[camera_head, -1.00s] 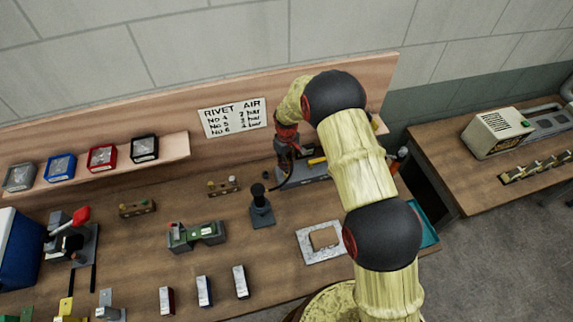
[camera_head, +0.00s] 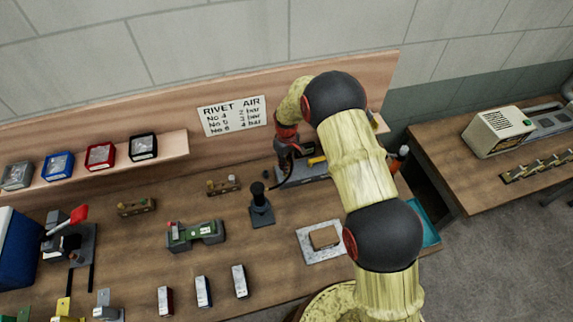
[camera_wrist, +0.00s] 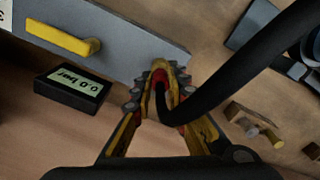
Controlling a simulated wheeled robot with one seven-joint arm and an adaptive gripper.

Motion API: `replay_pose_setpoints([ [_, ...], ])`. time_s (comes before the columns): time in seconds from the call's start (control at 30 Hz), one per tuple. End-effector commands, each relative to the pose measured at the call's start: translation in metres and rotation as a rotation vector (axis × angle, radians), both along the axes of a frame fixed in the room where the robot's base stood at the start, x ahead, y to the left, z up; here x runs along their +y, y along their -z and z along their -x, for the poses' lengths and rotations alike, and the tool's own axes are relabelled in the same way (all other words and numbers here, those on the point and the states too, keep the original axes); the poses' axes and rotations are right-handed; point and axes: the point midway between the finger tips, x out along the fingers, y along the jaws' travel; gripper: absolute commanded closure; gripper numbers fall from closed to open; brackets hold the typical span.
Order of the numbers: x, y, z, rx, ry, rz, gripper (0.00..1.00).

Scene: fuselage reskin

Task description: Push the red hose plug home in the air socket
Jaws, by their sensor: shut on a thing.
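My gripper (camera_wrist: 160,72) is shut on the red hose plug (camera_wrist: 161,84), which shows as a bit of red between the fingertips in the wrist view. The black hose (camera_wrist: 225,72) bends from the plug toward the upper right. The fingertips are at the lower edge of a grey unit (camera_wrist: 125,48) with a yellow lever (camera_wrist: 62,38). The air socket is hidden behind the fingers, so I cannot tell how deep the plug sits. In the head view my gripper (camera_head: 284,152) is low beside the grey unit (camera_head: 308,174) at the back of the bench.
A small black gauge (camera_wrist: 72,88) reading about 0.0 bar lies left of the fingers. A black post on a base (camera_head: 261,208) and a pale square plate (camera_head: 312,252) stand nearer the front. A wooden block with fittings (camera_wrist: 256,124) is to the right in the wrist view.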

Motion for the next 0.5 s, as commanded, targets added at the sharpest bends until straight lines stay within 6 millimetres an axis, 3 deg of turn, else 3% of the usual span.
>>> replay_pose_setpoints([
  [0.5,0.0,0.012,0.0,0.0,0.0,0.0,1.0],
])
